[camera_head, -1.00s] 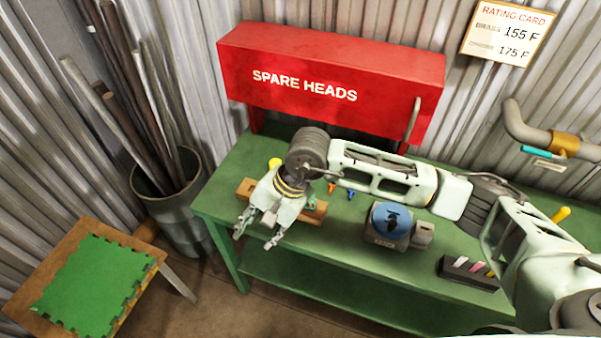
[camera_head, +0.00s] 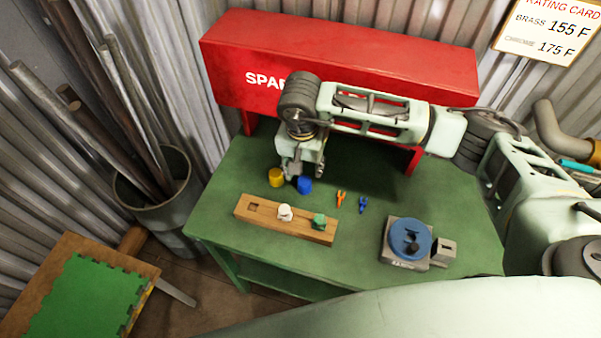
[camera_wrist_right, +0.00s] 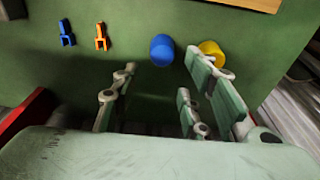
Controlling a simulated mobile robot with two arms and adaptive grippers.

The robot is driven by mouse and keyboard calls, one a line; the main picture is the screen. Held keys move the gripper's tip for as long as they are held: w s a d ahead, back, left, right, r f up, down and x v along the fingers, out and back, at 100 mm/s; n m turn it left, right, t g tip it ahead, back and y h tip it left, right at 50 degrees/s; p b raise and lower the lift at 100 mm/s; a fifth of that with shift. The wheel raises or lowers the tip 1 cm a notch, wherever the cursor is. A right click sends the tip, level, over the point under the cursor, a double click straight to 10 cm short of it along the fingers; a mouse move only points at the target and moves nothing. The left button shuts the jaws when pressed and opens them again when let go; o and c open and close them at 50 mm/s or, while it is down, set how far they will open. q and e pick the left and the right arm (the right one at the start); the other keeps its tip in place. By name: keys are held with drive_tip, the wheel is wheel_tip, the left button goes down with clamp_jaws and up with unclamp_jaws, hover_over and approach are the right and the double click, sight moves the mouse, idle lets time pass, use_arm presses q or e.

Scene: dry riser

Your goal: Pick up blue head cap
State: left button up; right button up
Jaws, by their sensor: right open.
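The blue head cap (camera_head: 305,185) stands on the green table beside a yellow cap (camera_head: 276,177), which is to its left. My right gripper (camera_head: 303,176) is just behind and above the two caps, fingers pointing down. In the right wrist view the gripper (camera_wrist_right: 155,90) is open and empty. The blue cap (camera_wrist_right: 162,50) there lies just beyond the fingertips, between their lines, and the yellow cap (camera_wrist_right: 211,52) is partly hidden behind a finger. I cannot tell whether a finger touches either cap. My left gripper is not in view.
A wooden block (camera_head: 255,222) with a white piece (camera_head: 285,212) and a green piece (camera_head: 320,221) lies in front. Orange (camera_head: 341,199) and blue clips (camera_head: 363,204) lie right of the caps. A blue-topped device (camera_head: 408,241) stands farther right. The red SPARE HEADS box (camera_head: 390,70) overhangs the back.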

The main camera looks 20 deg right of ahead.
sight(307, 182)
drive_tip(key=f, duration=0.1)
drive_tip(key=s+f+b, duration=0.1)
drive_tip(key=f, duration=0.1)
drive_tip(key=shift+d+f, duration=0.15)
drive_tip(key=shift+f, duration=0.1)
drive_tip(key=f, duration=0.1)
drive_tip(key=f+b, duration=0.1)
drive_tip(key=f, duration=0.1)
drive_tip(key=shift+w+d, duration=0.1)
drive_tip(key=shift+w, duration=0.3)
drive_tip(key=shift+c, duration=0.7)
drive_tip(key=c, duration=0.5)
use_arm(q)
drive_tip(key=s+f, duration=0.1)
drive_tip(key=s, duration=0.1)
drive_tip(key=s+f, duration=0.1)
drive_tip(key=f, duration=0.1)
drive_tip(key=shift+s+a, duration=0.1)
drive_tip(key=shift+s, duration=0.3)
use_arm(e)
drive_tip(key=shift+c, duration=0.2)
